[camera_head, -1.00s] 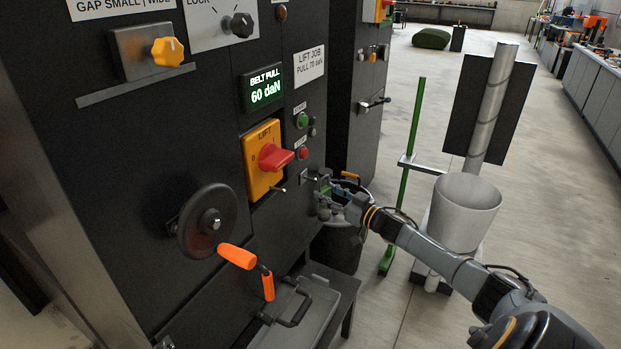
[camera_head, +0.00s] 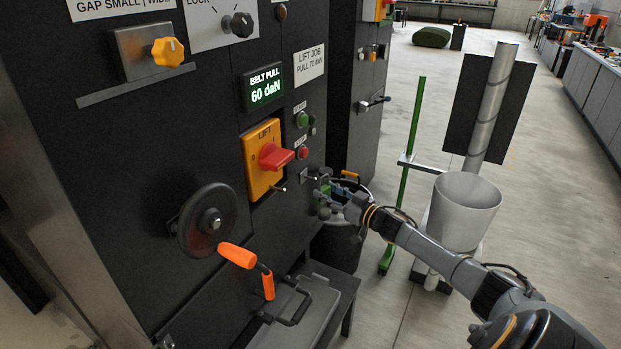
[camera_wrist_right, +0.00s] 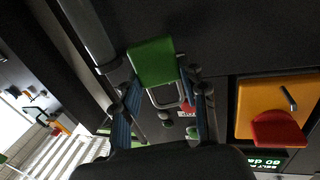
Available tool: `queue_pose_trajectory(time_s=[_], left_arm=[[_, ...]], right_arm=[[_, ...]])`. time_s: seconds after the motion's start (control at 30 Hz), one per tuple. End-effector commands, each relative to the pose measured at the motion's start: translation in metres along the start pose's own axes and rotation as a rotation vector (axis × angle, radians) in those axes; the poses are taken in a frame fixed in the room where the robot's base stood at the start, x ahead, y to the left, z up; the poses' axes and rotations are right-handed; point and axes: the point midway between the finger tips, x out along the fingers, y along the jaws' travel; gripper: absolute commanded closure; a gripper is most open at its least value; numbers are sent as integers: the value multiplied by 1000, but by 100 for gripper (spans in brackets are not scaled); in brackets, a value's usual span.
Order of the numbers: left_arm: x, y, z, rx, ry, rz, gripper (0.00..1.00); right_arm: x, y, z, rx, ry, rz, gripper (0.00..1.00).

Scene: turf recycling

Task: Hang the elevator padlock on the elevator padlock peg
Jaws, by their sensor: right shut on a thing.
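My right gripper (camera_head: 327,193) is shut on the green padlock (camera_wrist_right: 152,62), beside the dark machine panel. In the right wrist view the padlock's green body and grey shackle (camera_wrist_right: 168,96) show between my two fingers. In the head view the padlock (camera_head: 326,188) is small and partly hidden by the gripper. A small plate with a short peg (camera_head: 310,178) sits on the panel just left of the gripper. I cannot tell whether the padlock touches it. Another short pin (camera_head: 280,188) sticks out below the red lift switch (camera_head: 275,157). My left gripper is not in view.
A bucket (camera_head: 345,232) is beneath my gripper. A green pole (camera_head: 413,140) and white bin (camera_head: 463,212) stand to the right.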

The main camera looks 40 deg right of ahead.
Motion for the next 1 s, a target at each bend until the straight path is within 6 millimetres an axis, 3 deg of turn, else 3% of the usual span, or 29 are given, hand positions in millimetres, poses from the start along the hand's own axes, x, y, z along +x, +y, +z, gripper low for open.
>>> queue_pose_trajectory(time_s=[1.0], left_arm=[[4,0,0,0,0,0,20]], right_arm=[[13,-3,0,0,1,0,92]])
